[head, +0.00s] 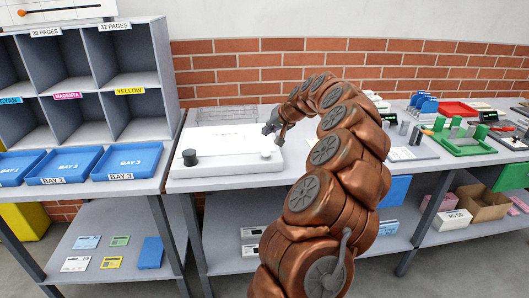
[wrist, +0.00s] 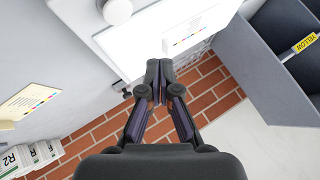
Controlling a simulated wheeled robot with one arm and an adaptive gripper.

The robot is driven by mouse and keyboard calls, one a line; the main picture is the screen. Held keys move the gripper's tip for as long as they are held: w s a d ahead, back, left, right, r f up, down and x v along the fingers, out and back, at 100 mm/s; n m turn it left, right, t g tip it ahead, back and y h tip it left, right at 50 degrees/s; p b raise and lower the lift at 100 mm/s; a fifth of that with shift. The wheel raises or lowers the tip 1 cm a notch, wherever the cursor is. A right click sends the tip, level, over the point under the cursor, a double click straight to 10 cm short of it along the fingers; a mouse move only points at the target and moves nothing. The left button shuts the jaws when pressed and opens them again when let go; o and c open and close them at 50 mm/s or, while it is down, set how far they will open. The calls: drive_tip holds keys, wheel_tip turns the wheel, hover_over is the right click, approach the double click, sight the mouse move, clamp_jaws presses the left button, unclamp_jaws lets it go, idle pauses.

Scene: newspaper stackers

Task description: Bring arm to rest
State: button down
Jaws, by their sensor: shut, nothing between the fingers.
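My copper-coloured arm rises from the bottom of the head view and arches over toward the left. My gripper (head: 270,127) hangs above the back right part of a white flat device (head: 228,160) on the grey table. In the wrist view my gripper (wrist: 158,80) is shut with its fingertips together and nothing between them. The white device (wrist: 130,55) lies beyond the fingertips there, with a printed sheet (wrist: 192,30) on it. I cannot tell from these views how high the gripper is above the device.
Grey cubbyholes (head: 95,60) with blue trays (head: 127,160) stand at the left. A brick wall (head: 240,70) runs behind the tables. A cardboard box (head: 482,203) sits on the lower shelf.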

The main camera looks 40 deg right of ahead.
drive_tip(key=w+a+r+n+g+y, duration=0.1)
drive_tip(key=a+r+n+y, duration=0.25)
drive_tip(key=a, duration=1.55)
drive_tip(key=s+a+n+g+p, duration=0.15)
drive_tip(key=s+a, duration=0.25)
drive_tip(key=a, duration=0.5)
drive_tip(key=s+a+n+g, duration=0.2)
drive_tip(key=s+a, duration=0.2)
drive_tip(key=a, duration=0.4)
drive_tip(key=s+a+f+n+g, duration=0.1)
drive_tip(key=s+a+g, duration=0.1)
drive_tip(key=s+a, duration=0.3)
drive_tip(key=s+a+f+n+g, duration=0.15)
drive_tip(key=s+a, duration=0.25)
drive_tip(key=s, duration=0.4)
drive_tip(key=s+f+g+h, duration=0.1)
drive_tip(key=s+f, duration=0.2)
drive_tip(key=s, duration=0.6)
drive_tip(key=s+f+g+h, duration=0.2)
drive_tip(key=s, duration=0.7)
drive_tip(key=shift+d+f+p, duration=0.35)
drive_tip(key=shift+d+f, duration=0.05)
drive_tip(key=shift+d, duration=0.05)
